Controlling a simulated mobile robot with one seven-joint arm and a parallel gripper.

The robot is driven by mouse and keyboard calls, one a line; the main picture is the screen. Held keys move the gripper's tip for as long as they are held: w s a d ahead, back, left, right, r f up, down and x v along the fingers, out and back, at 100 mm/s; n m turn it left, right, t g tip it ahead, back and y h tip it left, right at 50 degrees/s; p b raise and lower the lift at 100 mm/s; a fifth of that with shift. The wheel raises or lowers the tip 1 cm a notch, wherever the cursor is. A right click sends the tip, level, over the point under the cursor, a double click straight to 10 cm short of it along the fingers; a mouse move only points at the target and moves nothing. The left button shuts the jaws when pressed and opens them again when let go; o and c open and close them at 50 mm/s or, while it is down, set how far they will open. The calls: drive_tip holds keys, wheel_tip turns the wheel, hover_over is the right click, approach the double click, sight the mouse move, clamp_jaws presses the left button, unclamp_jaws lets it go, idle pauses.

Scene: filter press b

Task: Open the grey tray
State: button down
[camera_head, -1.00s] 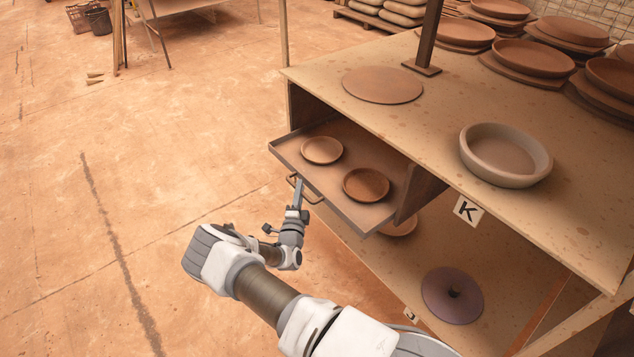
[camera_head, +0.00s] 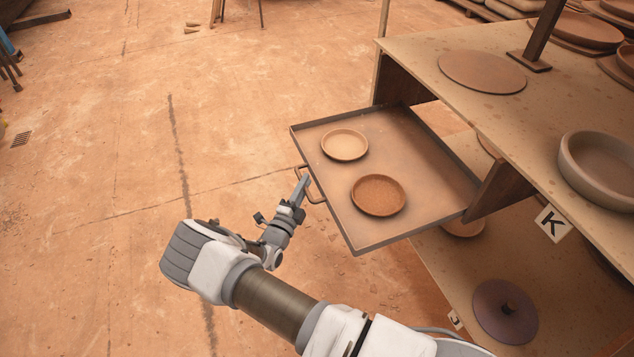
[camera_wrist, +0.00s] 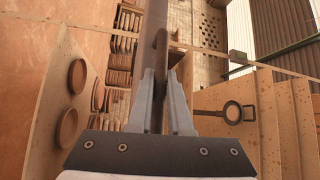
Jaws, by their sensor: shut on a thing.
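The grey tray (camera_head: 330,221) is a shallow tray with a low rim, pulled far out of the wooden shelf unit in the head view. Two small clay dishes lie on it, a paler one (camera_head: 345,144) and a darker speckled one (camera_head: 379,195). A bar handle (camera_head: 313,196) sits on its front edge. My gripper (camera_head: 304,183) is at this handle and shut on it. In the wrist view my two fingers (camera_wrist: 161,105) are close together at a bar that runs up the picture. The exact finger contact is small in the head view.
The shelf top (camera_head: 470,110) carries a flat clay disc (camera_head: 482,71), a dark post (camera_head: 543,35) and a thick round dish (camera_head: 600,170).

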drive_tip(key=shift+s+a, duration=0.15)
drive_tip(key=shift+a, duration=0.2)
drive_tip(key=c, duration=0.9)
unclamp_jaws()
drive_tip(key=shift+o, duration=0.2)
drive_tip(key=p+v, duration=0.2)
drive_tip(key=v, duration=1.5)
drive_tip(key=shift+s, duration=0.15)
drive_tip(key=shift+a+r, duration=0.1)
drive_tip(key=shift+a, duration=0.05)
